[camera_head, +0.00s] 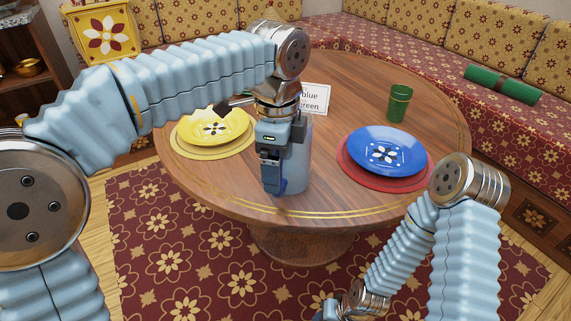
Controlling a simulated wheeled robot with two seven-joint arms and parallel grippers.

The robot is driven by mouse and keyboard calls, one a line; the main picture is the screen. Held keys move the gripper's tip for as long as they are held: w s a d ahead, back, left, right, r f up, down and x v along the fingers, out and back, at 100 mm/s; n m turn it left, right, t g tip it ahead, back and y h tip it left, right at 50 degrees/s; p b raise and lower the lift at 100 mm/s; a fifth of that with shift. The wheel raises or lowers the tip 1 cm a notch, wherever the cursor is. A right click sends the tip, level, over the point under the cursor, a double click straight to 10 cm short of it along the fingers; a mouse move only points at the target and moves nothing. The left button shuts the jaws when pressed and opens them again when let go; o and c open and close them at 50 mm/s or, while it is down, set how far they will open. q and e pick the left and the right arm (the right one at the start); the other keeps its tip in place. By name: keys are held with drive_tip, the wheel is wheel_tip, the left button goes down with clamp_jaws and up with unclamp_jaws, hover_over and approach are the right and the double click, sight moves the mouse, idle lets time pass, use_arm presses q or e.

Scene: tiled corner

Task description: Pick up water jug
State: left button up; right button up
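A translucent blue-grey vessel (297,168), which looks like the water jug, stands upright on the round wooden table near its front edge, between the two place settings. My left arm reaches in from the left, and my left gripper (273,182) points down in front of the jug, covering its left side and most of its upper part. Whether the fingers touch the jug or its handle cannot be made out. My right gripper (332,312) is low at the bottom edge, below the table and partly cut off, away from the jug.
A yellow plate (214,126) is left of the jug, and a blue plate (386,150) on a red one is right. A green cup (399,103) and a white lettered card (312,99) stand farther back. A patterned bench (420,75) runs behind the table (330,203).

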use_arm(q)
drive_tip(key=shift+c, duration=0.2)
clamp_jaws()
drive_tip(key=shift+r, duration=0.1)
drive_tip(key=shift+r, duration=0.1)
drive_tip(key=shift+r+p, duration=0.3)
drive_tip(key=shift+r, duration=0.7)
drive_tip(key=s+r, duration=1)
drive_tip(key=s, duration=0.3)
drive_tip(key=shift+s+d+r+p, duration=0.2)
drive_tip(key=shift+s+r+p, duration=0.15)
drive_tip(key=shift+s+r, duration=0.05)
